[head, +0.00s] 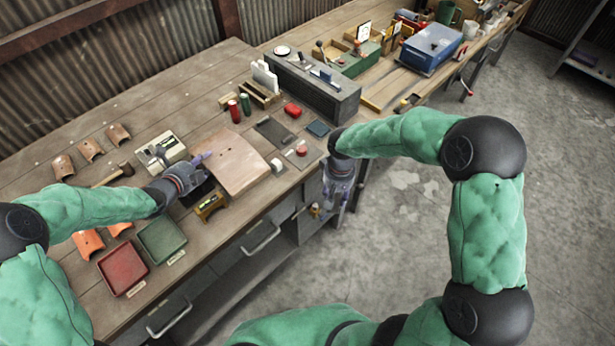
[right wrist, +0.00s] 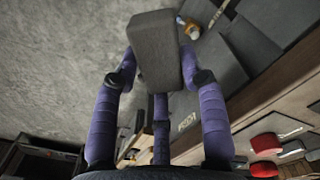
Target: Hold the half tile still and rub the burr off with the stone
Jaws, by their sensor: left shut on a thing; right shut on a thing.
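My right gripper (head: 338,203) hangs off the bench's front edge, over the floor, fingers down. In the right wrist view its purple fingers (right wrist: 160,75) are shut on a dark grey block, the stone (right wrist: 155,42). Several curved clay tiles (head: 90,149) lie at the left of the bench.
A red tray (head: 122,271) and a green tray (head: 162,241) lie at the front left. A long grey box (head: 318,88) and a blue bin (head: 431,50) stand farther back. The floor (head: 400,230) is clear.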

